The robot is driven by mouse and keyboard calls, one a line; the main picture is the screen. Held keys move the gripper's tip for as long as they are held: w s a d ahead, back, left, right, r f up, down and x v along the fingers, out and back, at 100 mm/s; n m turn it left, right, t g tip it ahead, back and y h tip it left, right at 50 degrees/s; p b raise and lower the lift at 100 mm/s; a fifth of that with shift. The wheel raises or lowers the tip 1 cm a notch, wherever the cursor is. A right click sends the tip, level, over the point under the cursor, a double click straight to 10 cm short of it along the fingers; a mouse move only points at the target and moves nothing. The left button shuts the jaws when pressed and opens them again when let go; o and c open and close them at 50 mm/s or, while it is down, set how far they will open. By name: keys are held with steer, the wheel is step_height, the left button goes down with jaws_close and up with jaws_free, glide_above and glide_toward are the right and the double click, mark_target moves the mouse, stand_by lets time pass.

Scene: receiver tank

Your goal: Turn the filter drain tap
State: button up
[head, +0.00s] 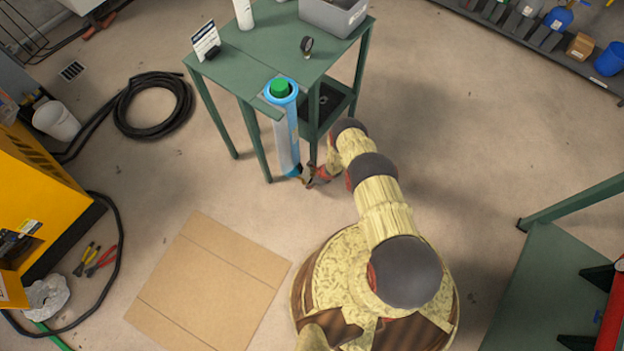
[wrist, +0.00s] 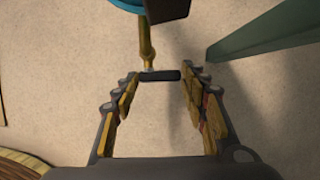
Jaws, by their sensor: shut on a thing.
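The filter (head: 286,130) is a tall blue and pale cylinder with a green cap, upright at the front edge of the green table. Its brass drain tap (wrist: 147,45) hangs below the blue and dark bottom end in the wrist view, with a short black handle (wrist: 160,76) lying crosswise. My gripper (wrist: 161,80) has the handle between its fingertips and is shut on it, one finger at each end. In the head view my gripper (head: 310,180) is at the filter's lower end, where the tap is small and partly hidden.
The green table (head: 250,68) carries a sign, a grey bin and a gauge; one table leg (wrist: 265,35) stands close to the right of my gripper. A cardboard sheet (head: 210,285) lies on the floor at the front left. A black hose coil (head: 153,105) lies farther left.

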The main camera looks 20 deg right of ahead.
stand_by(0.3)
steer(key=o, duration=1.2)
steer(key=shift+c, duration=0.2)
steer(key=shift+r, duration=0.1)
steer(key=v, duration=1.1)
steer(key=shift+s+r, duration=0.2)
steer(key=shift+r, duration=0.1)
